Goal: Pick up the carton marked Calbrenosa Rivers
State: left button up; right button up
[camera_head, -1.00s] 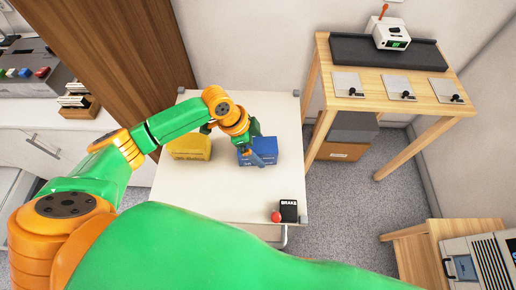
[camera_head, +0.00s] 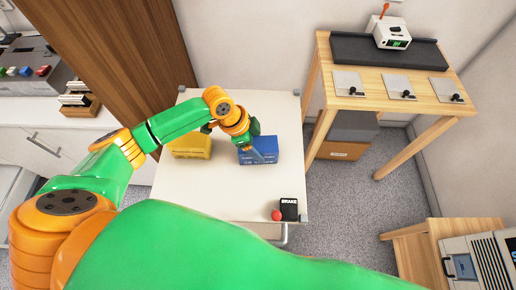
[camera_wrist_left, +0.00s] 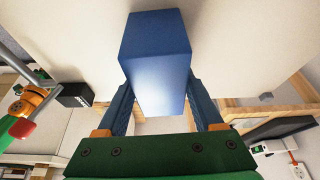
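A blue carton (camera_head: 268,144) stands on the white table, right of a yellow carton (camera_head: 190,147). Each carries small print that I cannot read, so I cannot tell which is marked Calbrenosa Rivers. My left gripper (camera_head: 254,146) is at the blue carton, one finger in front of its near face. In the left wrist view the blue carton (camera_wrist_left: 160,65) sits between the two fingertips (camera_wrist_left: 160,90), which appear to touch its opposite sides. I cannot see clear air under the carton. My right gripper is not in view.
The white table (camera_head: 215,195) has free room in front of the cartons. A black box labelled BRAKE (camera_head: 289,209) and a red knob (camera_head: 276,215) sit at its front right corner. A wooden table (camera_head: 388,80) with a white device stands to the right.

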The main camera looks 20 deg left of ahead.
aim_at(260, 144)
pick_arm(q)
grip_shut()
jog(key=shift+r, duration=0.1)
jog(key=shift+w+r, duration=0.1)
jog(key=shift+r, duration=0.2)
jog(key=r, duration=0.3)
jog(key=shift+a+r+b, duration=0.3)
jog(key=shift+r, duration=0.05)
jog(key=s+a+r, duration=0.1)
jog(key=a+r, duration=0.1)
jog(key=s+r, duration=0.1)
jog(key=r, duration=0.1)
jog(key=shift+s+a+r, duration=0.1)
jog(key=shift+s+a, duration=0.25)
jog(key=shift+a, duration=0.05)
jog(key=s+a+r+b, duration=0.2)
jog(key=s+a+r, duration=0.3)
jog(key=s+a, duration=0.1)
jog(key=shift+s+a, duration=0.25)
jog(key=shift+a, duration=0.25)
